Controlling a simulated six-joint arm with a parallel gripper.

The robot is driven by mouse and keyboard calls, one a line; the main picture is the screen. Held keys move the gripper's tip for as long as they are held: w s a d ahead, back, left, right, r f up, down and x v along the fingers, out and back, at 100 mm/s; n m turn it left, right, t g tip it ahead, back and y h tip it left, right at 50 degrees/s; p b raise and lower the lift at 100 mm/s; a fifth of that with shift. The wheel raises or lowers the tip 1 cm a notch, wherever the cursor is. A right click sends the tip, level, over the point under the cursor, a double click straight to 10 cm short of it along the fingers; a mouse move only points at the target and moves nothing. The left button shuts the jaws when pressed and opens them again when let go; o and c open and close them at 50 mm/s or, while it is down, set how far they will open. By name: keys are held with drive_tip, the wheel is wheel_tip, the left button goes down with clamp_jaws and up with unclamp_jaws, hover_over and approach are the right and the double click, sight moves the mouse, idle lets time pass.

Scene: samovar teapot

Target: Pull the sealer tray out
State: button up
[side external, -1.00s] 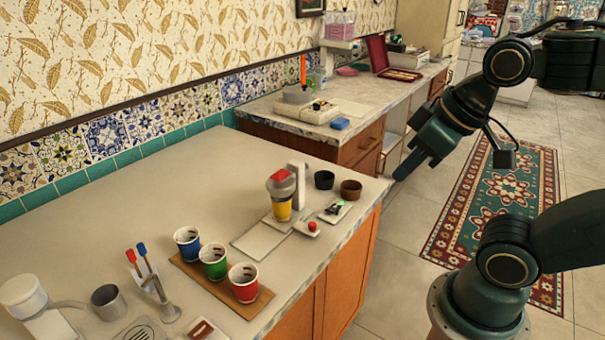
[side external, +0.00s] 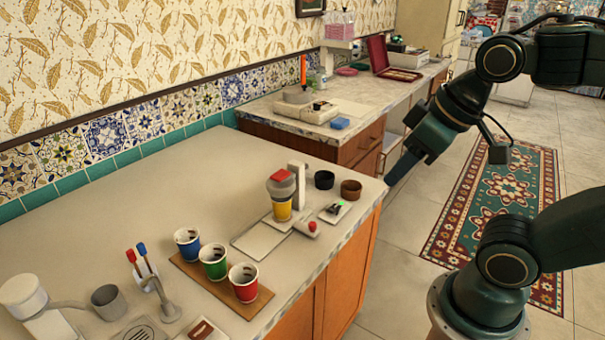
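The cup sealer (side external: 298,180) stands near the right edge of the counter, with a white upright column and a grey and red head. A yellow cup (side external: 282,210) stands under the head.
A flat pale plate (side external: 258,240) lies left of the tray. Blue, green and red cups (side external: 243,282) stand on a brown board at the front.

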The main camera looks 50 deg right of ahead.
drive_tip(key=w+d+n+g, duration=0.2)
drive_tip(key=w+n, duration=0.1)
drive_tip(key=w, duration=0.4)
drive_tip(key=n+g, duration=0.3)
drive_tip(key=n, duration=0.3)
hover_over(313, 224)
wheel_tip(313, 224, down, 15)
drive_tip(key=shift+f, duration=0.1)
drive_tip(key=shift+f, duration=0.15)
wheel_tip(313, 224, down, 13)
drive_tip(key=shift+f, duration=0.2)
clamp_jaws()
